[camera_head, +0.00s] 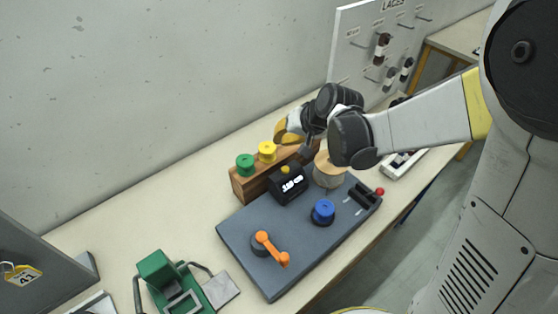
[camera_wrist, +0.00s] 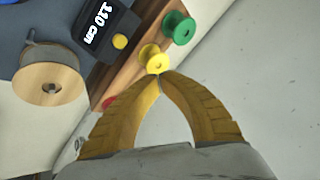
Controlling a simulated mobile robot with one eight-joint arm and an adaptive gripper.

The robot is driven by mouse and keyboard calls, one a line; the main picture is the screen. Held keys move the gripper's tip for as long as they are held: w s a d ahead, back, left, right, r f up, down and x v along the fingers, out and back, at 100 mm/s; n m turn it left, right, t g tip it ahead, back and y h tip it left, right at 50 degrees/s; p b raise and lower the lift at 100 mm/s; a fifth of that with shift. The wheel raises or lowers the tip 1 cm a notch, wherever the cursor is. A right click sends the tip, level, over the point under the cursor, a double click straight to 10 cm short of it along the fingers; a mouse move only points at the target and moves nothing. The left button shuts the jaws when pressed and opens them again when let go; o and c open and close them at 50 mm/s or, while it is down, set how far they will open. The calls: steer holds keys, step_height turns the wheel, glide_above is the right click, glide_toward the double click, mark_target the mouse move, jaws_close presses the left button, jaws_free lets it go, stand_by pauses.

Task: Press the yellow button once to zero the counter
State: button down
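The black counter (camera_head: 288,188) stands on the grey board, and its display reads "110 cm" in the wrist view (camera_wrist: 97,30). The yellow button (camera_head: 285,169) is a small round knob on top of the counter; it also shows in the wrist view (camera_wrist: 120,41), left of the fingertips. My gripper (camera_head: 283,134) is over the back of the bench, beyond the counter and apart from the button. In the wrist view its two yellow fingers (camera_wrist: 160,76) meet at the tips, with nothing seen between them. The tips overlap the yellow spool's edge; I cannot tell whether they touch it.
A wooden rack (camera_head: 247,187) behind the counter holds a green spool (camera_head: 245,162), a yellow spool (camera_head: 267,150) and a partly hidden red spool (camera_wrist: 109,103). A wooden reel (camera_head: 327,175), blue knob (camera_head: 323,211), orange crank (camera_head: 270,249) and red-tipped lever (camera_head: 380,191) surround the counter.

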mark_target(285, 170)
steer(key=shift+d, duration=0.1)
steer(key=shift+f, duration=0.1)
step_height(285, 170, down, 9)
steer(key=b, duration=0.7)
stand_by(1.3)
steer(key=shift+f+b, duration=0.25)
steer(key=shift+b, duration=0.15)
steer(key=shift+f+b, duration=0.45)
stand_by(0.5)
steer(key=shift+r, duration=0.1)
steer(key=shift+r+p, duration=0.65)
steer(key=shift+r, duration=0.15)
steer(key=shift+r, duration=0.1)
